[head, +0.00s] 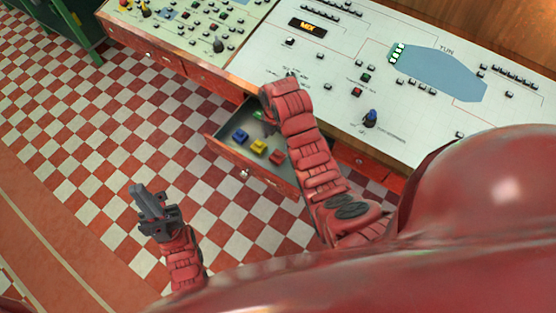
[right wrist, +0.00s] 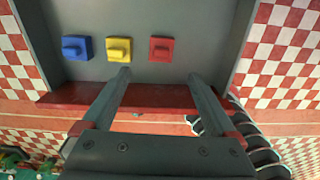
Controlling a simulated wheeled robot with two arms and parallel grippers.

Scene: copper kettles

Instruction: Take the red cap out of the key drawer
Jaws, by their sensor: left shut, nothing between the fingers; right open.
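The key drawer (head: 216,139) is open below the console and holds several coloured caps. The red cap (head: 277,157) lies near the drawer's right end, beside the yellow cap (head: 259,146) and the blue cap (head: 240,136). In the right wrist view, the red cap (right wrist: 161,49) shows just beyond and between my right gripper's open, empty fingertips (right wrist: 160,76). In the head view, my right arm hides most of that gripper over the drawer. My left gripper (head: 138,189) is shut and empty, out over the checkered floor left of the drawer.
A green cap (head: 257,115) lies deeper in the drawer, partly hidden by my arm. The console (head: 280,55), with buttons and a blue knob (head: 370,117), overhangs the drawer's back. The checkered floor (head: 90,120) left of the drawer is clear.

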